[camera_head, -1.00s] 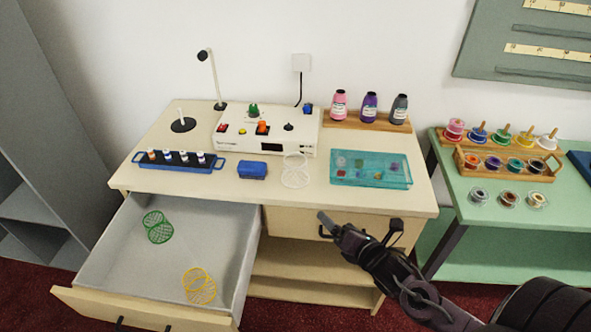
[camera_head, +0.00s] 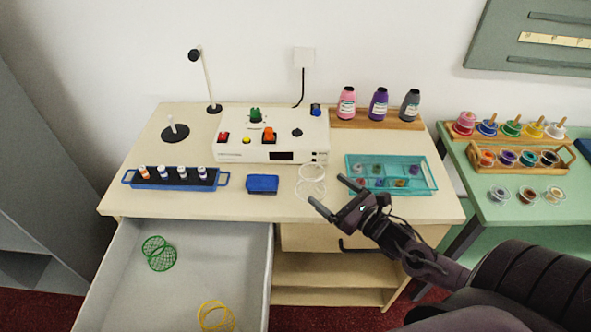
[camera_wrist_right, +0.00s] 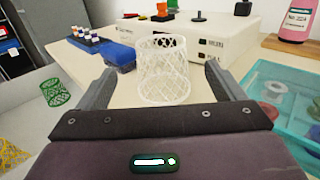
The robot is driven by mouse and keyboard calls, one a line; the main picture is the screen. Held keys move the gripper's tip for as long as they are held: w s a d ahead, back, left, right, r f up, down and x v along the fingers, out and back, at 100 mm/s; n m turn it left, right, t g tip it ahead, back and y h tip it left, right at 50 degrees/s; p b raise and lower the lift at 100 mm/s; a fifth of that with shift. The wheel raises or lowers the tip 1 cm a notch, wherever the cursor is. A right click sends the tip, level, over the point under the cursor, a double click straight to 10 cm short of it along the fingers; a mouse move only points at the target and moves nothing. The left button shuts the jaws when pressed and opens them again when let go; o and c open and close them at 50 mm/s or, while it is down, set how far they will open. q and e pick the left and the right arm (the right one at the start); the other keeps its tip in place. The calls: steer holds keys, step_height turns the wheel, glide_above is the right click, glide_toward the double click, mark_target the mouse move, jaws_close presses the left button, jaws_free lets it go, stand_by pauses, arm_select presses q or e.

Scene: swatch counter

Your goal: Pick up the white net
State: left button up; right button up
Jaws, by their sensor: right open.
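The white net (camera_head: 311,182) is an open mesh cylinder standing on the counter, in front of the white control box and right of the blue block. In the right wrist view the white net (camera_wrist_right: 163,70) stands upright ahead, between the two fingers in the picture. My right gripper (camera_head: 330,193) is open and empty, its fingertips close to the net's near right side. In the right wrist view the right gripper (camera_wrist_right: 158,85) shows both fingers spread wide, with nothing held. I cannot tell whether a finger touches the net. My left gripper is not in view.
A blue block (camera_head: 262,184) lies just left of the net, and a teal tray (camera_head: 425,188) stands to the right. The control box (camera_head: 232,146) is behind. The open drawer (camera_head: 190,285) below holds a green net (camera_head: 160,254) and a yellow net (camera_head: 214,317).

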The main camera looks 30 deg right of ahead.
mark_target(303, 170)
steer(key=shift+x, duration=0.85)
steer(key=shift+w+r, duration=0.15)
steer(key=shift+w, duration=0.15)
steer(key=shift+w+p, duration=0.2)
steer(key=shift+p, duration=0.2)
steer(key=p+x, duration=0.1)
steer(key=x, duration=0.3)
steer(key=shift+w, duration=0.2)
steer(key=shift+w+a+f, duration=0.1)
steer(key=shift+w+f, duration=0.1)
steer(key=shift+f, duration=0.05)
steer(key=shift+c, duration=2.6)
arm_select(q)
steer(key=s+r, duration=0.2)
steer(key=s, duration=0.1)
arm_select(e)
steer(key=c, duration=0.5)
